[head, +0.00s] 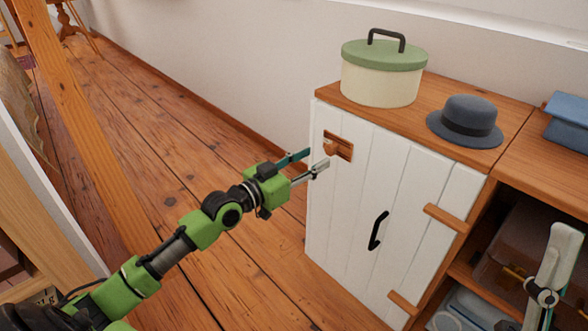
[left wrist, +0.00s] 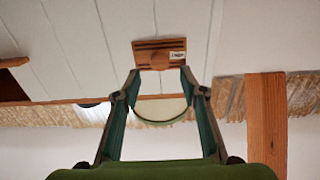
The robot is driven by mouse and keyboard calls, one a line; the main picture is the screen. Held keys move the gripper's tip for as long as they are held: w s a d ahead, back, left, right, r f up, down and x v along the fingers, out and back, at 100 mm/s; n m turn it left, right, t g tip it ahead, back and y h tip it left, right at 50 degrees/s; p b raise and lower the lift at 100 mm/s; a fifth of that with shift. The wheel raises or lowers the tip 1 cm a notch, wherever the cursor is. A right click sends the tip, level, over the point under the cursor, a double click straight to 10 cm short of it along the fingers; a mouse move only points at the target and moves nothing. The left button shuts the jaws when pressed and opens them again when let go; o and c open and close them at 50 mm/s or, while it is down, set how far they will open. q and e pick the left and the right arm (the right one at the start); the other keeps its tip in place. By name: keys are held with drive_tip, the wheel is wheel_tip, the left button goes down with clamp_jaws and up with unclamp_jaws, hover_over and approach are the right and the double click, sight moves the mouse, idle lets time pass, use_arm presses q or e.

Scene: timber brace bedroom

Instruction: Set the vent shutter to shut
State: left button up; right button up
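The vent shutter (head: 344,148) is a small brown wooden plate with slots, set high on the white plank cabinet door (head: 345,205). A small wooden knob (head: 329,147) shows at its left in the head view. In the left wrist view the vent shutter (left wrist: 150,45) lies straight ahead, beyond the fingertips, with dark slots and a small pale label. My left gripper (head: 308,162) is open and empty, just left of the vent, apparently apart from it. It also shows in the left wrist view (left wrist: 158,82). My right gripper (head: 545,285) is partly in view at the lower right; its opening is unclear.
On the cabinet top (head: 430,115) stand a cream pot with a green lid (head: 382,75) and a dark blue hat (head: 466,122). A black handle (head: 378,230) sits lower on the door. Blue folded items (head: 568,120) lie at right.

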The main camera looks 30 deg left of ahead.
use_arm(q)
drive_tip(key=v, duration=0.6)
drive_tip(key=shift+s, duration=0.25)
